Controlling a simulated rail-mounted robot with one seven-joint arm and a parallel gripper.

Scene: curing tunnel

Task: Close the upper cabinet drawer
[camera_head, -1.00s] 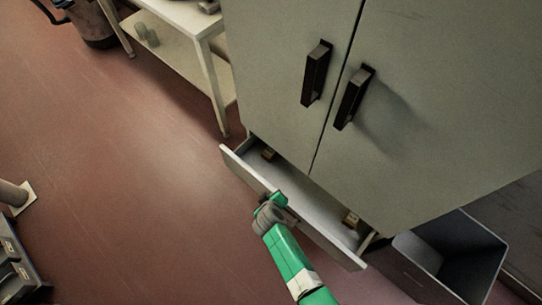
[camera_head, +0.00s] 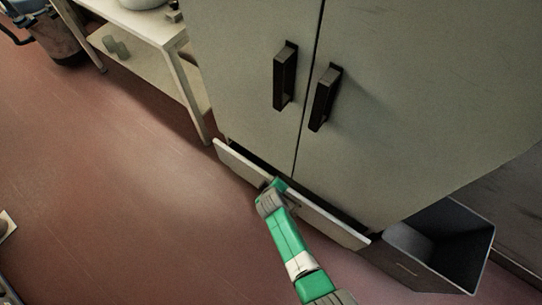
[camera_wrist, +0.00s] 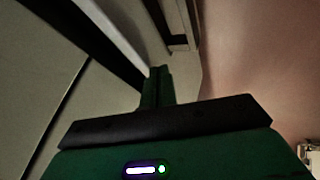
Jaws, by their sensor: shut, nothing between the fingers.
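The drawer (camera_head: 335,227) is a long pale panel low at the base of the grey cabinet (camera_head: 240,75), under its two doors. It stands slightly out, with a narrow dark gap behind its top edge. My gripper (camera_head: 277,186) is shut and empty, at the front of the drawer near its middle; it appears to touch the panel, but the exact contact is hidden. In the wrist view my closed fingers (camera_wrist: 157,88) point along the pale drawer edge (camera_wrist: 118,35), with the dark gap to its left. The drawer's inside is mostly hidden.
Two dark door handles (camera_head: 285,76) stick out above the drawer. An open grey bin (camera_head: 408,268) stands close to the drawer's right end. A pale table (camera_head: 190,95) with a lower shelf stands at the left of the cabinet. The red floor (camera_head: 120,190) before the drawer is clear.

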